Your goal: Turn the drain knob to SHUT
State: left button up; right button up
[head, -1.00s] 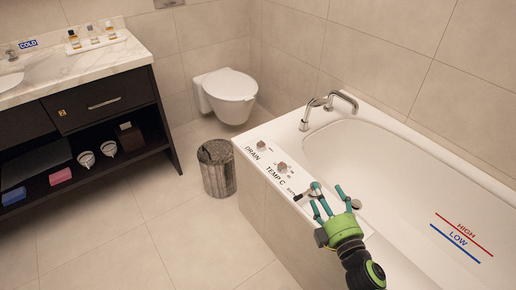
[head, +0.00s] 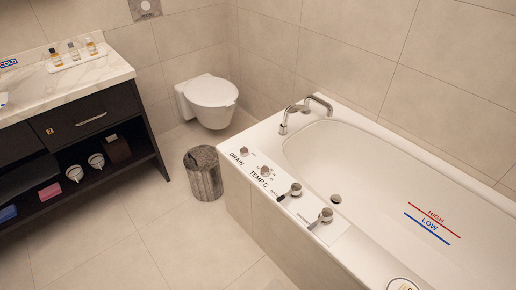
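The drain knob (head: 243,151) is a small metallic knob on the white rim of the bathtub (head: 212,158), at the corner nearest the toilet. The black word DRAIN is printed beside it. The knob is too small to tell which way it points, and no SHUT marking is readable. A round drain fitting (head: 336,198) shows inside the tub. Neither of my grippers is in view.
Along the same rim are the TEMP C knob (head: 266,171) and two lever handles (head: 295,188) (head: 326,214). A curved faucet (head: 305,108) rises at the tub's far end. A bin (head: 203,173) stands on the floor beside the tub. Open floor lies left of the tub.

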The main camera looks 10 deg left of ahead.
aim_at(244, 153)
jog(key=i+j+z, duration=0.15)
jog(key=j+z, duration=0.25)
jog(key=i+j+z, duration=0.1)
jog(key=z, duration=0.25)
jog(key=j+z, duration=0.8)
jog(key=i+j, duration=0.05)
